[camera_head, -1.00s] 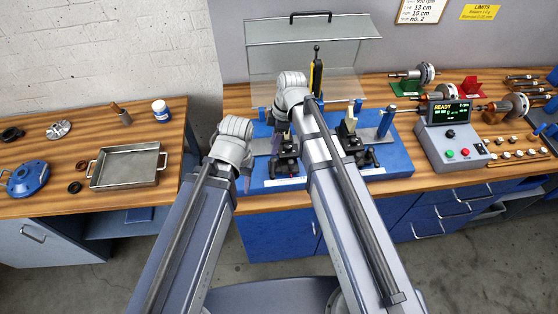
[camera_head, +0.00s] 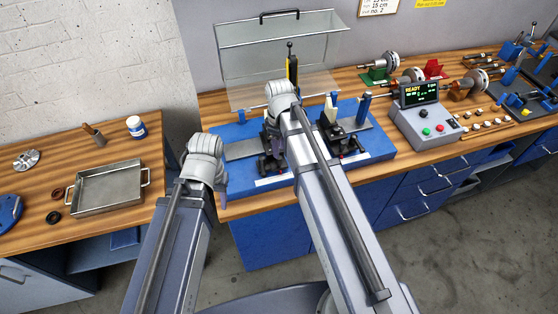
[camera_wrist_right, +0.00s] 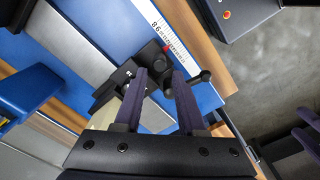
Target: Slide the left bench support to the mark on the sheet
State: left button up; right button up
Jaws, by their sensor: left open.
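The left bench support (camera_head: 270,162) is a dark block with knobs on the blue balancing bench (camera_head: 376,156); my right arm partly covers it. The right bench support (camera_head: 345,142) stands to its right with a pale upright piece. My left gripper (camera_head: 222,196) hangs at the bench's left front edge, open and empty, apart from the supports. My right gripper's fingers are mostly hidden in the head view. In the right wrist view my right gripper (camera_wrist_right: 166,76) has its fingers apart over a black support (camera_wrist_right: 150,58) with a knob; contact is unclear. A white scale strip (camera_wrist_right: 160,38) runs beside it.
A clear guard (camera_head: 275,50) stands behind the bench. The control box (camera_head: 425,122) reading READY is to the right, with rotors (camera_head: 474,82) behind. A metal tray (camera_head: 108,190) lies on the left table. A floor gap separates the tables.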

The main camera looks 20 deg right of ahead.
aim_at(268, 146)
notch_tip(268, 146, down, 6)
jog(key=b, duration=0.5)
jog(key=shift+r, duration=0.1)
grip_shut()
dwell(1.1)
